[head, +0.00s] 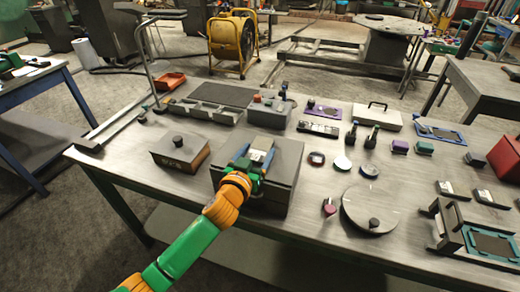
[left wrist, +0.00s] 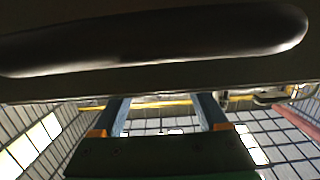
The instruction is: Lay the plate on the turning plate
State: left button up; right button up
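My left gripper (head: 254,156) reaches over a dark grey box (head: 283,167) near the front of the table. Its two blue fingers are apart, with a small yellow and white item (head: 259,148) showing between them; I cannot tell whether they touch it. In the left wrist view the gripper (left wrist: 163,105) shows spread fingers running up to the edge of a wide dark slab (left wrist: 150,45). A round grey disc with a dark knob (head: 370,208), probably the turning plate, lies to the right. Which thing is the plate is unclear. My right gripper is out of view.
A brown-sided box with a knob (head: 180,150) stands left of the gripper. A grey framed fixture (head: 480,240) stands at the right, near a red box (head: 507,158). Several small knobs and discs lie between. A white case (head: 377,117) is at the back.

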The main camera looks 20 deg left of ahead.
pick_arm(q)
grip_shut()
